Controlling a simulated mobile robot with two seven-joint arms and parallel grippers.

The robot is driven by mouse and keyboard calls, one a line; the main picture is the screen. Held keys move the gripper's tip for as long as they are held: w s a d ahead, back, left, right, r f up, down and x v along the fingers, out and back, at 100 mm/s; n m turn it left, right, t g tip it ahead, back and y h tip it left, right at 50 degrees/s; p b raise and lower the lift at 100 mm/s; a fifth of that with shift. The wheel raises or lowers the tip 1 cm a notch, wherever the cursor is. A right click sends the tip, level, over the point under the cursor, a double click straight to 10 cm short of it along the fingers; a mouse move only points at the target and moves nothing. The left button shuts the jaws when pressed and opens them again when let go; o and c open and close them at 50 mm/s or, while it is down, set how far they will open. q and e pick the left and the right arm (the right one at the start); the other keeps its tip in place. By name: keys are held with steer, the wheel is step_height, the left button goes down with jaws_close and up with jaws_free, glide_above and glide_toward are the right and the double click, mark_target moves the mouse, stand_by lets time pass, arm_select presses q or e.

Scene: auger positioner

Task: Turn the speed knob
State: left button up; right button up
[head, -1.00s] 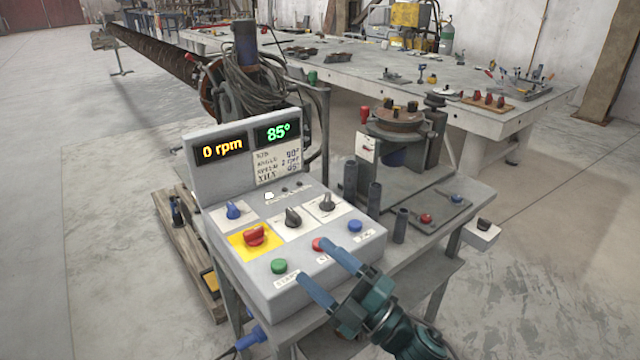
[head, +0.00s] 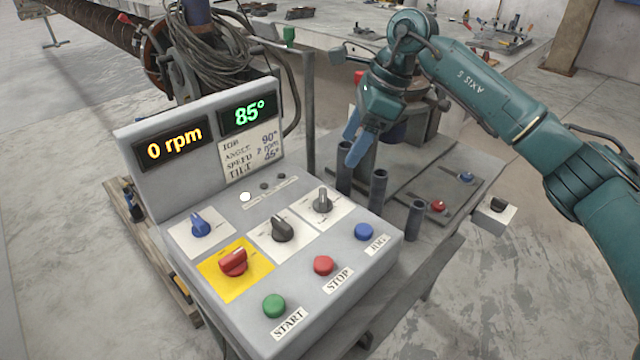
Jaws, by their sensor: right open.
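The control box (head: 330,264) carries several knobs: a blue one (head: 200,224), a red one on a yellow plate (head: 233,262), a dark grey one (head: 281,228) and a lighter grey one (head: 322,200). Their labels are too small to read, so I cannot tell which is the speed knob. The left display (head: 174,145) reads 0 rpm and the right one (head: 249,114) reads 85°. My right gripper (head: 350,150) is open and empty, pointing down beyond the box's right side, apart from every knob. My left gripper is not in view.
Green START (head: 274,306), red STOP (head: 323,265) and blue (head: 363,231) buttons line the box's front. A job card (head: 251,158) sits below the displays. Upright dark tubes (head: 377,190) stand right of the box, near my right gripper. Space above the knobs is clear.

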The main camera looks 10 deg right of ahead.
mark_target(323, 195)
steer(key=p+x, duration=0.1)
steer(key=x, duration=1.1)
steer(key=shift+s+a+f, duration=0.15)
steer(key=shift+a+f, duration=0.05)
steer(key=shift+f, duration=0.1)
steer(key=c, duration=1)
